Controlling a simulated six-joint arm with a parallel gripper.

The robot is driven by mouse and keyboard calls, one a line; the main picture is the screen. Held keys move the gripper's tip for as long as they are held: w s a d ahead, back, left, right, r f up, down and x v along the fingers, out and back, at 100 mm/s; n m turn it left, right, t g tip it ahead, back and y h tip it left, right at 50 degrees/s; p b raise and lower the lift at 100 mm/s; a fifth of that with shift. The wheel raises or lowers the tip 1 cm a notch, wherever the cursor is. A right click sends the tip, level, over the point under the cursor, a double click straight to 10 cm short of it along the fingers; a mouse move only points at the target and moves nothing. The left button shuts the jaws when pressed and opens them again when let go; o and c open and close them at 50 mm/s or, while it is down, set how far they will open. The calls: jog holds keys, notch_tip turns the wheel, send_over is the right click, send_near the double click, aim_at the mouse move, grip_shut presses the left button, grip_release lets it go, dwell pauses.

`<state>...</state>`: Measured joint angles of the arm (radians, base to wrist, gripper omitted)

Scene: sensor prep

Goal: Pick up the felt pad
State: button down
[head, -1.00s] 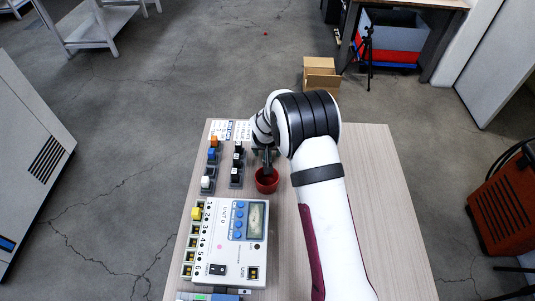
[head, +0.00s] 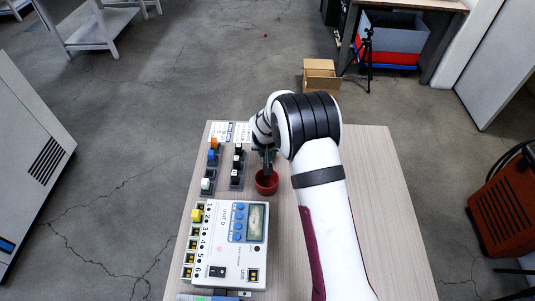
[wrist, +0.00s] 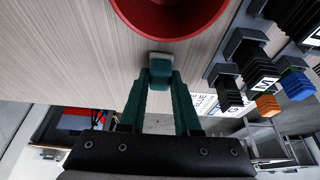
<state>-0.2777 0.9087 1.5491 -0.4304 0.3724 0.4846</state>
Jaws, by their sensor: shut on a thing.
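A small block, which looks like the felt pad (wrist: 160,69), is teal with a light grey face. It sits between the tips of my gripper's green fingers in the wrist view (wrist: 160,80). The fingers are shut on it from both sides. In the head view my gripper (head: 266,168) points down at the red bowl (head: 266,187), and the pad cannot be made out there. In the wrist view the red bowl (wrist: 172,22) is just beyond the pad. I cannot tell whether the pad touches the table.
Two dark racks with colored blocks (head: 207,172) (head: 237,168) stand left of my gripper. A white instrument box with a display (head: 235,250) lies in front of the bowl. A printed sheet (head: 230,131) lies at the table's back. The table's right side (head: 385,190) is clear beyond my arm.

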jog(key=r, duration=0.4)
jog(key=shift+s+d+r, duration=0.1)
jog(key=shift+d, duration=0.3)
jog(key=s+d+r, duration=0.3)
jog(key=d+r, duration=0.3)
jog(key=d, duration=0.4)
jog(key=shift+s+d+r, duration=0.15)
jog(key=shift+d+r, duration=0.05)
jog(key=c, duration=1.3)
grip_release()
grip_shut()
